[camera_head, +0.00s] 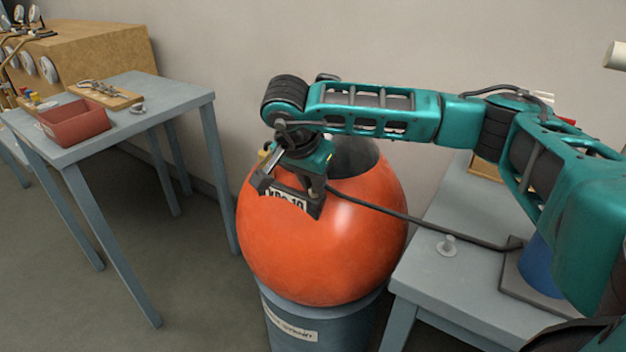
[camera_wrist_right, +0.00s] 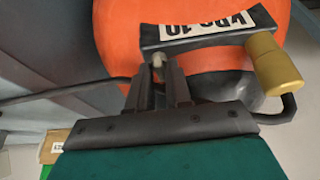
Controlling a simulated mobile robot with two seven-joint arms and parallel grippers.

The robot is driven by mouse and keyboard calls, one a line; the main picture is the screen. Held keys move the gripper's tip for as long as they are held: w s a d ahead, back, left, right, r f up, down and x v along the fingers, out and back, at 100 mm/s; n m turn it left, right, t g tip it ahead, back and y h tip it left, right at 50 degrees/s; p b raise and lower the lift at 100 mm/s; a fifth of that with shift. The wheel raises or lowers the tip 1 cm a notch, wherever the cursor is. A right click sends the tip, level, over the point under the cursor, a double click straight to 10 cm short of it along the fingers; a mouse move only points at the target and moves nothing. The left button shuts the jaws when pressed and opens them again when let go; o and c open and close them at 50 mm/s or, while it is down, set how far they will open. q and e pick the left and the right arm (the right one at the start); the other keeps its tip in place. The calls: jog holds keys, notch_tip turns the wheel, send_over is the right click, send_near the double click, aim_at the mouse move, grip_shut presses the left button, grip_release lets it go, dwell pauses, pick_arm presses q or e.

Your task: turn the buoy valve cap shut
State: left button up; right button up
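The orange buoy (camera_head: 330,255), labelled in black on white, sits on a blue-grey drum. My right gripper (camera_head: 312,190) points down at the bar's other end. In the wrist view its two fingers (camera_wrist_right: 160,85) stand either side of a small pale pin (camera_wrist_right: 158,63); whether they touch it I cannot tell. My left gripper is out of view.
A left table (camera_head: 165,105) bears a red tray (camera_head: 72,122) and a wooden board. Floor between is clear.

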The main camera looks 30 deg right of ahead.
grip_shut()
